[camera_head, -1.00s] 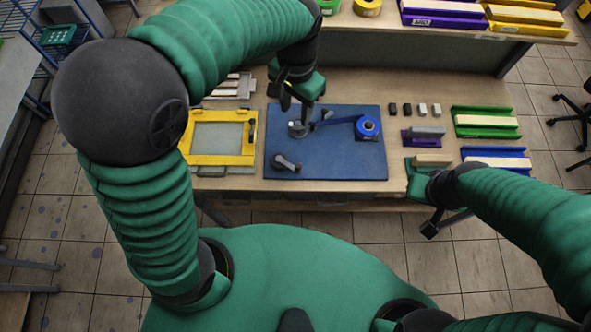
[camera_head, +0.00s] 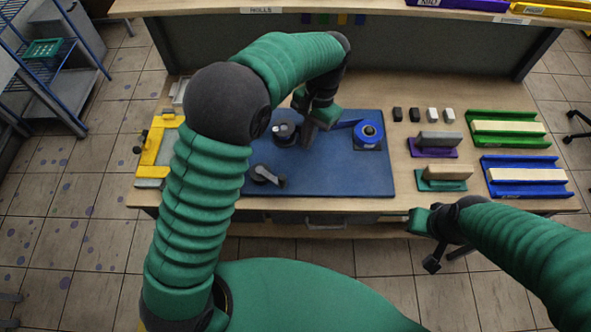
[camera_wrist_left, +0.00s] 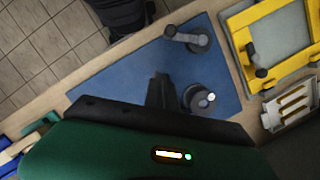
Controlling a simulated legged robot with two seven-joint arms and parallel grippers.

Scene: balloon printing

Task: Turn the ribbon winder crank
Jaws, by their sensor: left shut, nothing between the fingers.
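The grey crank lever (camera_head: 266,176) lies at the front left of the blue winder board (camera_head: 350,175); it also shows in the left wrist view (camera_wrist_left: 187,39). Behind it stands a dark round winder post with a pale top (camera_head: 284,130), also seen in the left wrist view (camera_wrist_left: 198,98). A blue ribbon roll (camera_head: 368,132) sits at the board's right, with blue ribbon running left. My left gripper (camera_head: 309,130) is shut and empty, just right of the post and apart from the crank. My right gripper (camera_head: 432,250) hangs in front of the table; its fingers are unclear.
A yellow frame (camera_head: 152,155) lies left of the board, partly behind my left arm. Several small dark and pale blocks (camera_head: 415,115) and coloured trays holding bars (camera_head: 525,170) fill the right side. A raised shelf stands at the back.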

